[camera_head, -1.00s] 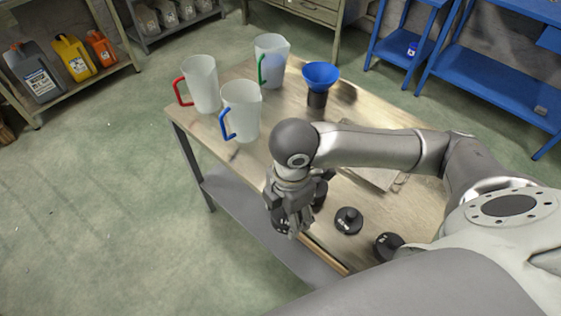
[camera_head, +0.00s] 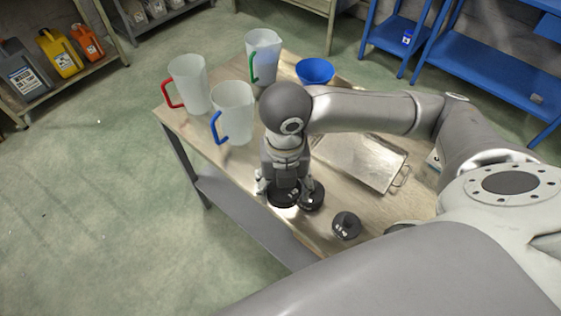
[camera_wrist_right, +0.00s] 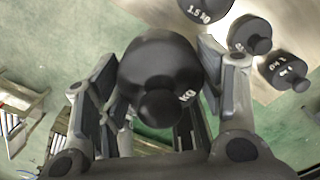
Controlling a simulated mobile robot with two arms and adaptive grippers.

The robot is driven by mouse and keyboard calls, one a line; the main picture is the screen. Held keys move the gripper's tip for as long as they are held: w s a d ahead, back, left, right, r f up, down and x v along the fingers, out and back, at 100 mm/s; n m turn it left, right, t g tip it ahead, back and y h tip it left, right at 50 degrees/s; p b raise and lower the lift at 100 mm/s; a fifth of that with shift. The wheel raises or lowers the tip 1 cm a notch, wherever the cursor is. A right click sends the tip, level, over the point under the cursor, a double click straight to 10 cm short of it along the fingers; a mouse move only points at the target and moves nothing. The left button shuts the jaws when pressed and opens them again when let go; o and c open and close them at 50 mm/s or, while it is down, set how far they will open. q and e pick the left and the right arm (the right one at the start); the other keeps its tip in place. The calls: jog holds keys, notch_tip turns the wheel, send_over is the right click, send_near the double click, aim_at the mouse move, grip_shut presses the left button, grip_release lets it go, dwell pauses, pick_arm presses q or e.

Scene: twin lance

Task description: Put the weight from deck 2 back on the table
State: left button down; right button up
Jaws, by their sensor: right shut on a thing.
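My right gripper (camera_head: 283,192) points down over the front edge area of the wooden table (camera_head: 330,215), shut on a black round weight (camera_head: 281,199). In the right wrist view the held weight (camera_wrist_right: 158,65) sits between the two fingers (camera_wrist_right: 160,90), its knob toward the camera and part of a "KG" mark showing. Whether it touches the tabletop is unclear. A second weight (camera_head: 313,197) is right beside it in the head view. I cannot make out which thing is deck 2. My left gripper is not in view.
Another weight (camera_head: 346,225) stands to the right; the wrist view shows one marked 1.5 KG (camera_wrist_right: 205,8). A metal tray (camera_head: 350,160) lies behind. Jugs with red (camera_head: 190,85), blue (camera_head: 235,112) and green (camera_head: 263,60) handles and a blue funnel (camera_head: 315,72) stand farther back.

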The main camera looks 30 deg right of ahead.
jog(key=w+d+f, duration=0.1)
jog(key=w+f, duration=0.2)
jog(key=w, duration=0.1)
jog(key=w+d+f, duration=0.2)
jog(key=w+f, duration=0.1)
jog(key=w+d+f, duration=0.1)
jog(key=w+f, duration=0.2)
jog(key=w, duration=0.1)
jog(key=shift+w+d, duration=0.2)
jog(key=shift+w, duration=0.1)
jog(key=shift+w+f+p, duration=0.1)
jog(key=shift+f+p, duration=0.25)
jog(key=shift+f, duration=1.25)
jog(key=shift+f, duration=0.15)
jog(key=o, duration=1.8)
jog(key=shift+o, duration=0.2)
notch_tip(320, 180, up, 12)
jog(key=shift+s, duration=0.2)
